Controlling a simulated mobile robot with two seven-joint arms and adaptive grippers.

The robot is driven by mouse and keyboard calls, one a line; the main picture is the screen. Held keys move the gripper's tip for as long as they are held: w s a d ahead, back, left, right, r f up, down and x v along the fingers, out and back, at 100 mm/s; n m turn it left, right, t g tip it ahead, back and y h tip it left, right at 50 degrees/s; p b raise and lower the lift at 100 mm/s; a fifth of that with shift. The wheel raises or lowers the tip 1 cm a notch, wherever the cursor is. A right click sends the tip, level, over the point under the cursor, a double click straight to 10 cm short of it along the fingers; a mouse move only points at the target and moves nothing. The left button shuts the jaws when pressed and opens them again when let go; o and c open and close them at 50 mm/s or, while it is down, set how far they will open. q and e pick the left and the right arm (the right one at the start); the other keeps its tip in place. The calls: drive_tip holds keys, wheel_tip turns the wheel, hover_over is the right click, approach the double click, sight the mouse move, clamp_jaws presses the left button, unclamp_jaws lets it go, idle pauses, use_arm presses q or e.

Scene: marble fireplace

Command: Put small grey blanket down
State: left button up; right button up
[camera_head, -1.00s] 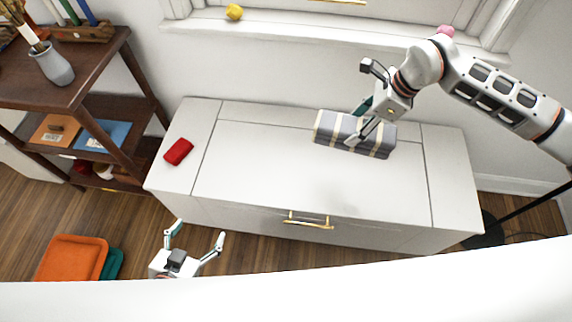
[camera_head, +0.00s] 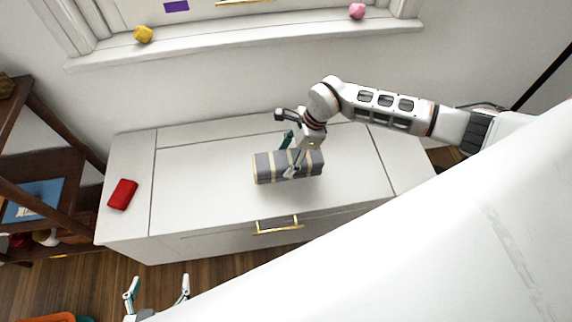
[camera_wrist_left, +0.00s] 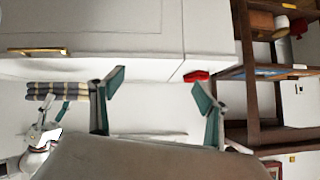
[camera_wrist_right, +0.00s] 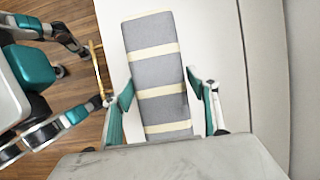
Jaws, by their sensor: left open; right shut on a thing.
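The small grey blanket (camera_head: 268,170), rolled with cream stripes, is over the white cabinet top (camera_head: 200,195), right of its middle. It also shows in the left wrist view (camera_wrist_left: 60,91). My right gripper (camera_head: 288,158) is shut across the roll, one finger on each long side. In the right wrist view the blanket (camera_wrist_right: 155,65) runs lengthwise between the fingers. I cannot tell whether its underside touches the cabinet top. My left gripper (camera_head: 158,284) is open and empty, low in front of the cabinet at the lower left.
A red item (camera_head: 123,194) lies at the cabinet's left end. A gold handle (camera_head: 277,226) is on the front. The windowsill behind holds a yellow object (camera_head: 143,34) and a pink object (camera_head: 357,11). A dark wooden shelf (camera_head: 40,165) stands left. The cabinet top is otherwise clear.

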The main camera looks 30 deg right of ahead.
wheel_tip(320, 180, down, 4)
drive_tip(key=shift+f+b, duration=0.25)
drive_tip(key=shift+b, duration=0.25)
drive_tip(key=shift+f, duration=0.3)
drive_tip(key=shift+r, duration=0.15)
drive_tip(key=o, duration=1.2)
drive_tip(key=shift+f, duration=0.2)
use_arm(q)
drive_tip(key=shift+w+d, duration=0.15)
